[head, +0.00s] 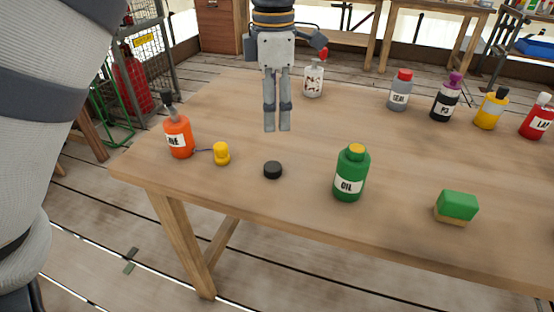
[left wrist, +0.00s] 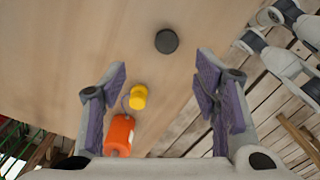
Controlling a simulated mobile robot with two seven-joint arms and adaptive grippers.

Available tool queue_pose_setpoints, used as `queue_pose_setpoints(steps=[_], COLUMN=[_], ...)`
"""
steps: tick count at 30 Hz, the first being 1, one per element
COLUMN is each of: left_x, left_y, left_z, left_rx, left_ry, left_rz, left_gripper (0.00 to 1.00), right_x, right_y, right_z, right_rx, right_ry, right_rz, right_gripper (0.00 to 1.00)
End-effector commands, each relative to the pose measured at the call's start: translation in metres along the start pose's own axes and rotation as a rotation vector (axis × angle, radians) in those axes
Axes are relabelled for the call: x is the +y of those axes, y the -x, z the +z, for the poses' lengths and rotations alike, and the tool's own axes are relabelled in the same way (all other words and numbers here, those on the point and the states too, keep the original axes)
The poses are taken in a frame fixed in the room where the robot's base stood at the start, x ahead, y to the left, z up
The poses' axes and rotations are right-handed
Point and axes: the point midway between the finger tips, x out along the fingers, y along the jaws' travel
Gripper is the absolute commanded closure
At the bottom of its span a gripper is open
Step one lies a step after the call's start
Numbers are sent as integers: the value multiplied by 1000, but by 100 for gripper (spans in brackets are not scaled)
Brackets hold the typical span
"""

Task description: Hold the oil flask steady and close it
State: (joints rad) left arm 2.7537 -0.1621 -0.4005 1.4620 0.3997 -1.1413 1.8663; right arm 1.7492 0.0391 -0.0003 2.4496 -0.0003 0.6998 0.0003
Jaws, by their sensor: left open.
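The green oil flask (head: 350,176), labelled OIL, stands upright near the table's front edge. Its top shows a yellow disc; I cannot tell whether that is an opening or a stopper. A round black cap (head: 273,170) lies on the table left of the flask, apart from it, and shows in the left wrist view (left wrist: 167,41). My left gripper (head: 277,130) hangs above the table behind the cap, fingers down. In the left wrist view my left gripper (left wrist: 165,90) is open with nothing held between its fingers.
An orange bottle (head: 179,138) stands at the left, a yellow cap (head: 222,153) beside it on a thin cord. A green-topped block (head: 457,206) lies right of the flask. A white bottle (head: 313,82) and several labelled bottles stand farther back. The table's middle is clear.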

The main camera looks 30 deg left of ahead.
Motion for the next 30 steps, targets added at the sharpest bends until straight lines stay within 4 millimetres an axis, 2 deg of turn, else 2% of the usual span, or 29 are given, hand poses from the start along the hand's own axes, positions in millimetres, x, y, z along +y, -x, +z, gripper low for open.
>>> queue_pose_setpoints(steps=[5, 8, 12, 16, 27, 30], left_x=[0, -1, -1, -1, -1, -4], left_y=[-2, -17, -46, -64, -70, -80], left_z=[0, 0, -1, 0, 0, -2], left_rx=[1, 2, 3, 1, 0, 1], left_ry=[0, 0, -1, -1, -1, -1], left_rz=[-1, -4, -5, -3, -1, -3], left_gripper=[44, 44, 44, 44, 44, 44], right_x=[0, 0, 0, 0, 0, 0], right_y=[0, -1, -3, -4, -4, -3], right_z=[0, 1, 2, 2, 2, 2], right_rx=[-1, -4, -8, -11, -11, -8], right_ry=[0, 0, 0, 0, 0, 0], right_rz=[0, 0, 0, 1, 1, 0], right_gripper=[30, 30, 30, 30, 30, 30])
